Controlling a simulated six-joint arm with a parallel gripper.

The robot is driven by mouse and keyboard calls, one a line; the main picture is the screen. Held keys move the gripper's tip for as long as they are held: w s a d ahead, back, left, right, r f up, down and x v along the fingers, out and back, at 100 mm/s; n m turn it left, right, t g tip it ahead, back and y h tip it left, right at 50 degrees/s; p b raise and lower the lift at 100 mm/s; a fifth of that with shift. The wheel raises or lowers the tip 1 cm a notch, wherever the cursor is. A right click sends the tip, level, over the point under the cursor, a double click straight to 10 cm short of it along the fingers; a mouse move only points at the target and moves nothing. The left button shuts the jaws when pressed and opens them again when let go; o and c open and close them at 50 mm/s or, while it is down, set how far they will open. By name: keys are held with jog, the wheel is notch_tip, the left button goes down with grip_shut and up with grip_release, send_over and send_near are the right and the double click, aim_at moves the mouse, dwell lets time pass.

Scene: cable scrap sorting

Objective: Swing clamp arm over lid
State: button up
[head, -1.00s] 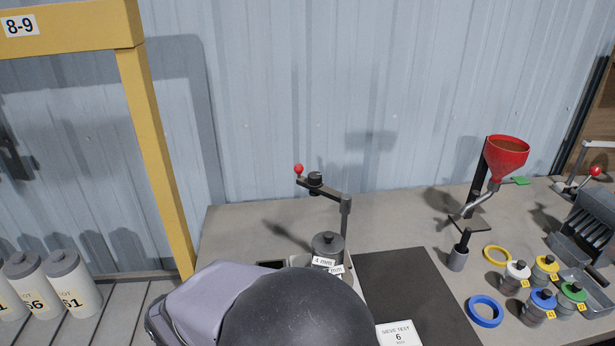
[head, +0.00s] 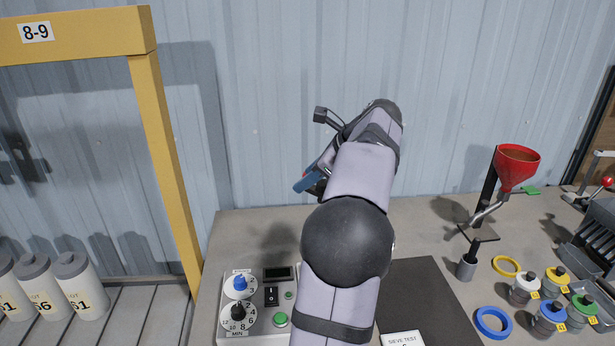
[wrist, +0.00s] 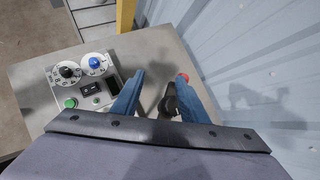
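My gripper (wrist: 162,75) has its two blue fingers spread apart, with a clear gap between the tips. In the head view my gripper (head: 306,181) points down and left above the back of the bench. The clamp arm's red knob (wrist: 184,76) shows at the tip of the right finger in the wrist view, partly covered by it. A dark part of the clamp (wrist: 169,101) lies between the fingers; I cannot tell whether anything touches. In the head view my arm hides the clamp post, the clamp arm and the lidded sieve stack.
A control box (head: 258,313) with blue and black dials and a green button stands left of my arm. A dark mat (head: 420,285) lies to the right. A red funnel (head: 517,165) and several coloured-lid jars stand further right. The corrugated wall (head: 250,120) is close behind.

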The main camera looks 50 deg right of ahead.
aim_at(322, 183)
jog(key=d, duration=0.1)
jog(key=d+r+m, duration=0.1)
jog(key=s+d, duration=0.1)
jog(key=shift+r+m+h+p, duration=0.2)
jog(key=shift+m+h+p, duration=0.1)
jog(key=shift+m+h, duration=0.1)
jog(key=shift+d, duration=0.4)
jog(key=shift+p+x, duration=0.7)
jog(key=shift+x, duration=3.05)
jog(key=shift+w+r, duration=0.1)
jog(key=shift+c, duration=0.4)
grip_shut()
